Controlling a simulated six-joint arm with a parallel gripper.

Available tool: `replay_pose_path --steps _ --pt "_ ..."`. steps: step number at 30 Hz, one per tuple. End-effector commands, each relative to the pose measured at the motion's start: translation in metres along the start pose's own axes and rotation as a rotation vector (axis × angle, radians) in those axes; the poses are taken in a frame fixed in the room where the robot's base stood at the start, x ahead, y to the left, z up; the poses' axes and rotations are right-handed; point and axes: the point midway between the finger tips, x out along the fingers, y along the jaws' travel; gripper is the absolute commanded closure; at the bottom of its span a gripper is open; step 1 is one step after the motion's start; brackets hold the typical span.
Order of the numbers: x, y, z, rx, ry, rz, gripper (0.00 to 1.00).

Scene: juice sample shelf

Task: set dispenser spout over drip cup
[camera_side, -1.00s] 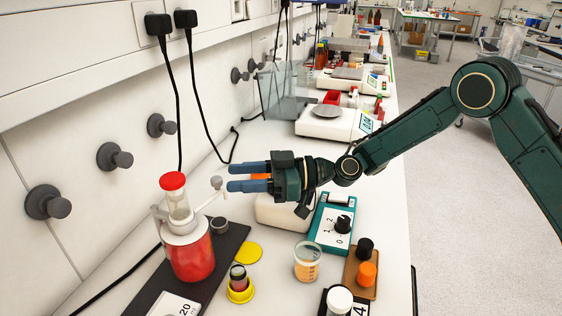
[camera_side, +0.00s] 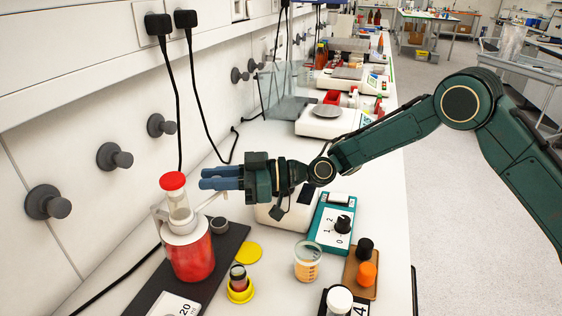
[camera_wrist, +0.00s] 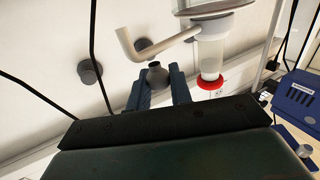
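The dispenser (camera_side: 188,255) is a bottle of red liquid with a white collar, a clear cylinder and a red cap. Its thin pale spout (camera_side: 206,203) points right, its end hidden behind my fingers. In the wrist view the dispenser appears upside down, with its bent spout (camera_wrist: 165,40) beyond my fingertips. A small grey cup (camera_side: 220,226), likely the drip cup, stands on the black mat right of the bottle. My gripper (camera_side: 202,178) is open, its two blue fingers apart beside the dispenser's cylinder. In the wrist view nothing visibly held shows between the fingers (camera_wrist: 160,84).
A yellow disc (camera_side: 249,253), a vial in a yellow holder (camera_side: 240,292), a beaker of orange liquid (camera_side: 307,268) and a teal device (camera_side: 331,230) stand nearby. Grey wall pegs (camera_side: 113,157) stick out at the left. A white balance (camera_side: 330,123) is farther back.

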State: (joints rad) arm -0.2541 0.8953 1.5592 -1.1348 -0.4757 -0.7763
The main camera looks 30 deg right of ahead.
Motion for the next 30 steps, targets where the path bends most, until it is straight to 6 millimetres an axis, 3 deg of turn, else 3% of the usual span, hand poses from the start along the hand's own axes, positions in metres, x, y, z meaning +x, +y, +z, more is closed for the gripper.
replay_pose_path --steps 30 --pt "0.014 0.009 0.0 0.0 0.001 -0.185 1.0"
